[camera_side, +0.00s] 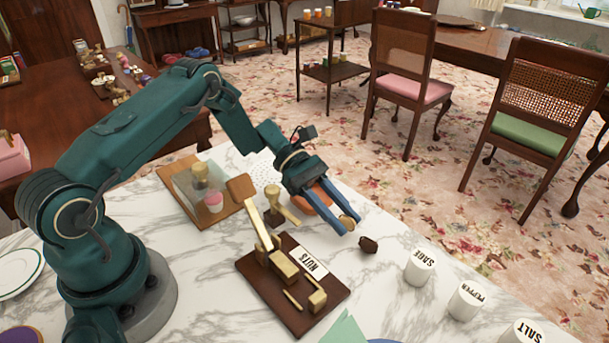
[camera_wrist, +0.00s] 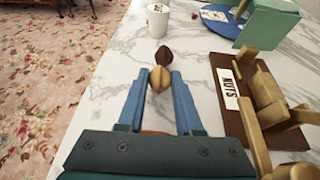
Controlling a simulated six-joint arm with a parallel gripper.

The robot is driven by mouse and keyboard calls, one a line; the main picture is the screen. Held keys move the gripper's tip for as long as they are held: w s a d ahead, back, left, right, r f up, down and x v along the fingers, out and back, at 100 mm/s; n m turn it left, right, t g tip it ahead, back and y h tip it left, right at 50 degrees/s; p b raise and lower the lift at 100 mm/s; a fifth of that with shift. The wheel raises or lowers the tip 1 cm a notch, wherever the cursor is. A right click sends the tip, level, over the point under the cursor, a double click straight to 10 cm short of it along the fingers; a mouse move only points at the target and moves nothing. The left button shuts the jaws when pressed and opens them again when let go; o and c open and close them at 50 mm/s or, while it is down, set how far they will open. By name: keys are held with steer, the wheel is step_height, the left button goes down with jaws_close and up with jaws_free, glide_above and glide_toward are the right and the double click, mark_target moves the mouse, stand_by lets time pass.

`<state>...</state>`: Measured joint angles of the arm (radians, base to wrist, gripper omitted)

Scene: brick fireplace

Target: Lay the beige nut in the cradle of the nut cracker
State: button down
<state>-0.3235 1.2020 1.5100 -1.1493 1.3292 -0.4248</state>
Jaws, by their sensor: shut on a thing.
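My gripper (camera_side: 345,226) has blue fingers and is shut on the beige nut (camera_side: 347,221), which sits between the fingertips. In the wrist view the beige nut (camera_wrist: 159,79) shows between the two blue fingers. The nut cracker (camera_side: 284,265) is a wooden device on a dark brown board with a white "NUTS" label, to the left of and below my gripper in the side view. In the wrist view the nut cracker (camera_wrist: 268,100) is to the right of my fingers. Its raised lever partly hides the cradle.
A dark brown nut (camera_side: 369,244) lies on the marble table just beyond my fingertips. White jars labelled sage (camera_side: 420,267), pepper (camera_side: 467,300) and salt (camera_side: 522,332) stand along the table edge. A glass-covered wooden board (camera_side: 187,183) and a wooden stamp-like piece (camera_side: 272,200) stand behind the cracker.

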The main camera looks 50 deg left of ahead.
steer(key=shift+f, duration=0.45)
steer(key=c, duration=0.6)
jaws_free()
